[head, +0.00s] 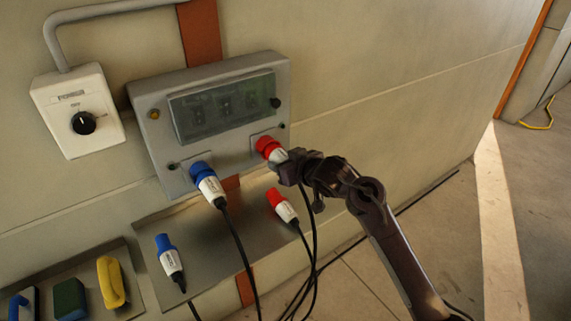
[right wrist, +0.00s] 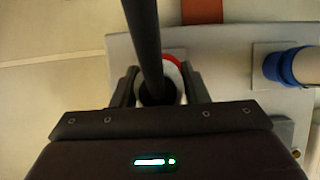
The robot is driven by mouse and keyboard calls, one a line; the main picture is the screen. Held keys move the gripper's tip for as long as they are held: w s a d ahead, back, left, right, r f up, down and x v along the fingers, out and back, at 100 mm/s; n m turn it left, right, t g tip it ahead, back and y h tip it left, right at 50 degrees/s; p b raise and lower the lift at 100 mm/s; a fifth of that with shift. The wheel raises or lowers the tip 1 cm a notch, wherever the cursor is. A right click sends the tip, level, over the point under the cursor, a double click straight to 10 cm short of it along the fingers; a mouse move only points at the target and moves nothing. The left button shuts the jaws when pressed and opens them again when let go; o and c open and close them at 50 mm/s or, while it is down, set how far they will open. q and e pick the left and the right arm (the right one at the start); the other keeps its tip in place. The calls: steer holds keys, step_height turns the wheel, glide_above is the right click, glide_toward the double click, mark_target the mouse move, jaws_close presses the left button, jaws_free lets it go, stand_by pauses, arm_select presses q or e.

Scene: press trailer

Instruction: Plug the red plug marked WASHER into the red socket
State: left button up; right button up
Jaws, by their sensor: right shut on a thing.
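My right gripper (head: 287,168) is shut on a white-bodied red plug (head: 281,156) at the lower right of the grey panel. The plug is at the red socket (head: 266,145); how deep it sits cannot be told. In the right wrist view my gripper (right wrist: 160,88) has a finger on each side of the plug (right wrist: 172,72), whose black cable (right wrist: 143,35) runs across the picture. A second red plug (head: 283,206) lies on the metal shelf below. Lettering on both red plugs is too small to read. My left gripper is not in view.
A blue plug (head: 207,184) is in the panel's left socket. Another blue plug (head: 169,257) lies on the shelf (head: 240,225). A white box with a black knob (head: 83,122) is on the wall. Cables hang below the panel. A yellow item (head: 111,283) lies at lower left.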

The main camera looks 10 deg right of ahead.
steer(key=shift+w, duration=0.25)
steer(key=o, duration=1.2)
